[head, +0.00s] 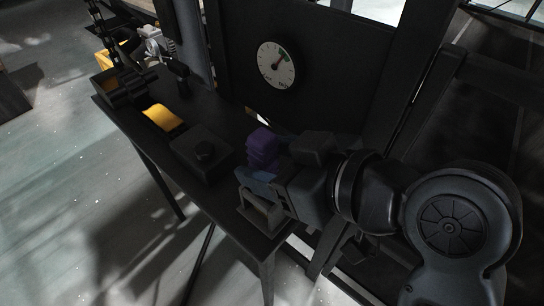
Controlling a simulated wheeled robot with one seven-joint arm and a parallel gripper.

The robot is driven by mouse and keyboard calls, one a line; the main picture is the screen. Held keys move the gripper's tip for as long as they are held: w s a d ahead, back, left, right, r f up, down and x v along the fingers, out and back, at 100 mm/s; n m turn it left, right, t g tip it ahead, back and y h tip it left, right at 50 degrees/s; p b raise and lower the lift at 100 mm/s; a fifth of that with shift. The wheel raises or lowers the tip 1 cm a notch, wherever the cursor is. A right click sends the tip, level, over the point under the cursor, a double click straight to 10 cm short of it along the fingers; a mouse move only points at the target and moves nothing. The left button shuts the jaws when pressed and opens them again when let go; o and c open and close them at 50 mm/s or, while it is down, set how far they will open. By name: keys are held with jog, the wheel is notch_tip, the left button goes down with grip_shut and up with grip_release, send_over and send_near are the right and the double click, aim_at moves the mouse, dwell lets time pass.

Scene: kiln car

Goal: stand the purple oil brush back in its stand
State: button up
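The purple oil brush (264,147) shows as a dark purple, lumpy shape near the right end of the dark bench. My gripper (262,186) comes in from the right, right at the brush. Its body covers the brush's lower part, and a bluish patch shows just below the purple. The fingertips are dark and partly hidden, so I cannot tell whether they close on the brush or stand beside it. A dark block with a round feature on top (201,158) sits left of the brush on the bench; I cannot tell whether it is the stand.
The narrow dark bench (228,205) runs from upper left to lower right. A yellow curved piece (163,117) and dark clutter lie farther left. A dark panel with a round white dial (276,65) rises behind. Pale floor (70,150) is open in front.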

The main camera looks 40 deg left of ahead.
jog(key=shift+d, duration=0.1)
dwell(0.6)
jog(key=p+v, duration=0.3)
jog(key=v, duration=0.4)
jog(key=shift+d+r, duration=0.2)
jog(key=shift+d, duration=0.15)
dwell(1.2)
jog(key=shift+d, duration=0.1)
jog(key=v, duration=0.7)
jog(key=shift+s+d+r, duration=0.15)
jog(key=shift+d+r, duration=0.05)
jog(key=shift+d, duration=0.05)
dwell(0.7)
